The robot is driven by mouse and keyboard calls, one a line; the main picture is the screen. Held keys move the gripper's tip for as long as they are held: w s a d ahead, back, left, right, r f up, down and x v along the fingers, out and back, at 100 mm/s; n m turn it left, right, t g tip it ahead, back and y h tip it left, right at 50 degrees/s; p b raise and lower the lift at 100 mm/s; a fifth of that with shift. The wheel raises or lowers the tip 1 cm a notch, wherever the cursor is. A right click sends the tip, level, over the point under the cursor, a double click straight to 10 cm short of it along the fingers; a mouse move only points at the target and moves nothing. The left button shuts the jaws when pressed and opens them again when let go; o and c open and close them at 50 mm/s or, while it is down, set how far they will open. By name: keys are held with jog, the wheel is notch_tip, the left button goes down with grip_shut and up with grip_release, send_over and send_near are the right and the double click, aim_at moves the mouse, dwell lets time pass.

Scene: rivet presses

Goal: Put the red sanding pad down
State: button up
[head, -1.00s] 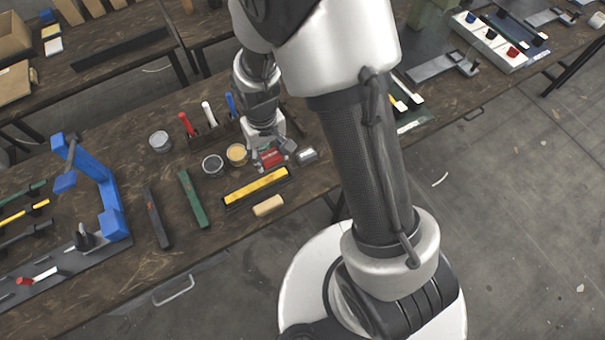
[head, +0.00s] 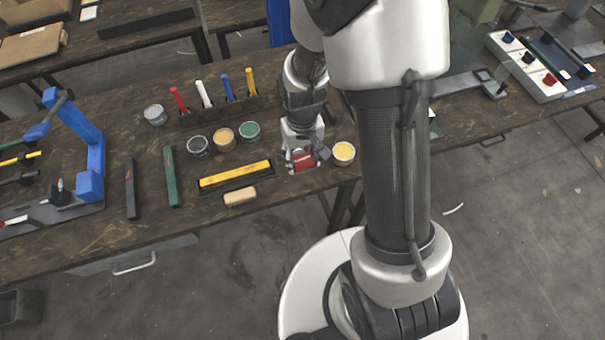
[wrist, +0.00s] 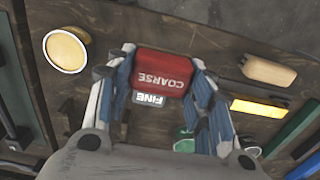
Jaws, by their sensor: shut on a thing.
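The red sanding pad (wrist: 162,77), marked COARSE, is between the fingers of my gripper (wrist: 158,85) in the wrist view. My gripper (head: 303,160) is shut on it, and the red pad (head: 303,163) also shows in the head view near the table's front edge. A smaller label marked FINE (wrist: 149,99) shows just beyond the red pad in the wrist view, partly covered by it. I cannot tell whether the red pad touches the table or the FINE piece.
An open yellow tin (head: 344,152) stands right of my gripper. A tray with a yellow bar (head: 236,175), a tan block (head: 240,196) and several tins, including a green one (head: 249,131), are to the left. A rack of coloured handles (head: 214,114) stands behind.

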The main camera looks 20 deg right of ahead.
aim_at(302, 177)
notch_tip(302, 177, down, 8)
jog(key=shift+r+b, duration=0.2)
jog(key=shift+b, duration=0.9)
jog(key=shift+r, duration=0.1)
jog(key=o, duration=0.5)
jog(key=shift+f, duration=0.2)
jog(key=shift+c, duration=0.2)
jog(key=o, duration=0.5)
